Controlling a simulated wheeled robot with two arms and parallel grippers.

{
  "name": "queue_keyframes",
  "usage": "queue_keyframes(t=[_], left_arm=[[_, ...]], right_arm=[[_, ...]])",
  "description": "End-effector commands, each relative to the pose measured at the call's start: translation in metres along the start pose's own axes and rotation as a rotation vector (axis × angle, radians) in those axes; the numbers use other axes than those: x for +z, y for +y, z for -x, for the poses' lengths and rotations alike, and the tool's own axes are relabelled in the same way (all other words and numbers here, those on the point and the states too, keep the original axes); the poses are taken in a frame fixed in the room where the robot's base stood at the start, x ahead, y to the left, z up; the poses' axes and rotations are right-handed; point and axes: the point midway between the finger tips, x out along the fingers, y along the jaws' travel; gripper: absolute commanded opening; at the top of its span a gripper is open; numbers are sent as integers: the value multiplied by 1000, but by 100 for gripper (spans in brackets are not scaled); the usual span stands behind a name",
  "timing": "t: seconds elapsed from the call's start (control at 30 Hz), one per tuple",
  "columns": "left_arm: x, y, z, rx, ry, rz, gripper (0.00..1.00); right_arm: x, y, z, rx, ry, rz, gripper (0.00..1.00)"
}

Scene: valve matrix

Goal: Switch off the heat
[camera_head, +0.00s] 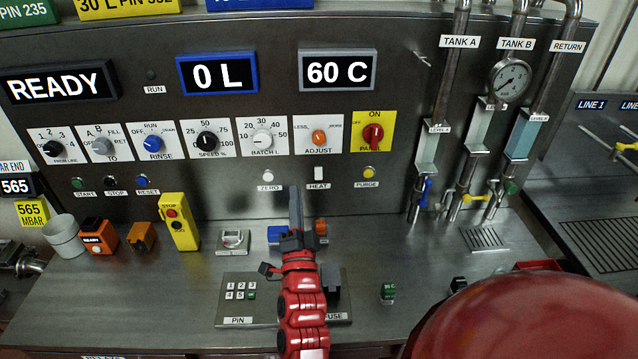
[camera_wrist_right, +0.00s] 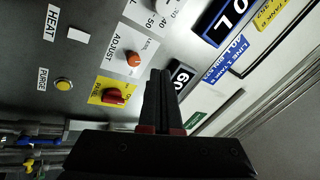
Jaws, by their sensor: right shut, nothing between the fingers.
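The heat switch (camera_head: 318,173) is a small white rocker on the upright steel panel, with a HEAT label (camera_head: 317,185) beneath it. The switch also shows in the right wrist view as a white rectangle (camera_wrist_right: 78,35) beside its label. Whether it is on or off cannot be told. My right gripper (camera_head: 295,194) is shut and empty, its fingers pointing up, just left of and below the switch in the head view. In the right wrist view its fingers (camera_wrist_right: 158,76) appear apart from the switch. My left gripper is not in view.
Nearby are the ZERO button (camera_head: 268,175), the yellow PURGE button (camera_head: 369,172), the ADJUST knob (camera_head: 319,137) and the red PANEL switch (camera_head: 373,132). A display reads 60 C (camera_head: 337,70). A keypad (camera_head: 240,290) and a yellow stop box (camera_head: 178,221) occupy the counter.

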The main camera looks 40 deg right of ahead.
Motion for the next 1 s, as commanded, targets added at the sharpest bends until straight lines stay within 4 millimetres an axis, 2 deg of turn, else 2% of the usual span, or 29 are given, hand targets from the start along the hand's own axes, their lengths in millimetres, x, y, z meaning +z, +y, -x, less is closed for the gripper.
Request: queue_keyframes(t=[0.1,0.2,0.4,0.57,0.83,1.0], left_arm=[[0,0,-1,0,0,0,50],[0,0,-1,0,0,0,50],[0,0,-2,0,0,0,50],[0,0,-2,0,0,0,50],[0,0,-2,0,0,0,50],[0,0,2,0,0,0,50]], right_arm=[[-13,33,-9,174,-33,-147,0],[-16,60,-7,308,-61,-267,0],[-16,94,4,478,-90,-429,0],[-16,101,8,516,-95,-467,0],[-15,100,7,515,-95,-467,0],[-13,104,0,514,-95,-467,0]])
